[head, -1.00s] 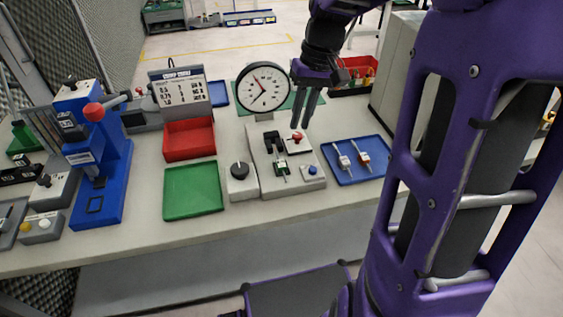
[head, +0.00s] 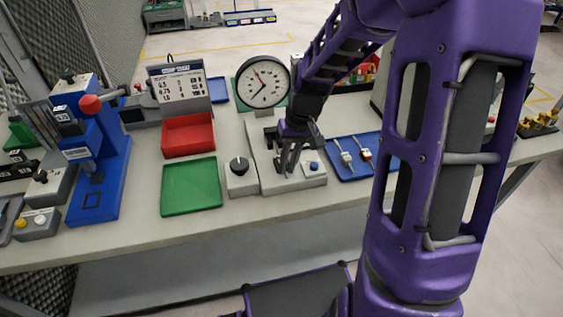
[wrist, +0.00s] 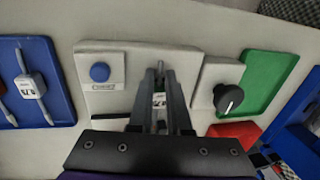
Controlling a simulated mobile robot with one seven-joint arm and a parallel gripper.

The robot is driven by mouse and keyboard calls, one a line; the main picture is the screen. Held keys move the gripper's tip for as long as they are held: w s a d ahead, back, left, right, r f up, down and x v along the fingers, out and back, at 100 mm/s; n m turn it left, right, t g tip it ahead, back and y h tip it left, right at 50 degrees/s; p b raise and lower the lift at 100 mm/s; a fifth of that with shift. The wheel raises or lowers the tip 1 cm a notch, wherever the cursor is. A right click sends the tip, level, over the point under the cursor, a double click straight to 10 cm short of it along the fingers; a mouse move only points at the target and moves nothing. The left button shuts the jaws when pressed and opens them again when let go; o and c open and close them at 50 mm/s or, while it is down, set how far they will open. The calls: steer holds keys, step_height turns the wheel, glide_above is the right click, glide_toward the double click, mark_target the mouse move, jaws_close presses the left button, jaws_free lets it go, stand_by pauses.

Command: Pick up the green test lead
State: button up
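The test lead (wrist: 159,99) in the grey fixture shows between my fingers in the wrist view as a pale labelled body with a thin metal tip. Its green colour does not show there, and my gripper hides it in the head view. My gripper (head: 289,169) points down over the fixture (head: 268,182), with one finger on each side of the lead. The fingers also show in the wrist view (wrist: 159,78). A narrow gap lies between them, but I cannot tell whether they touch the lead.
A blue button (head: 313,166) sits right of my fingers and a black knob (head: 239,165) left. A blue tray (head: 347,172) holds two other leads. A green tray (head: 190,187), a red bin (head: 187,136) and a dial gauge (head: 262,80) stand nearby.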

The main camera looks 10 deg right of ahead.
steer(key=shift+a+f, duration=0.1)
steer(key=shift+f, duration=0.2)
jaws_close()
step_height(320, 180, up, 10)
steer(key=p, duration=0.1)
steer(key=shift+f, duration=0.15)
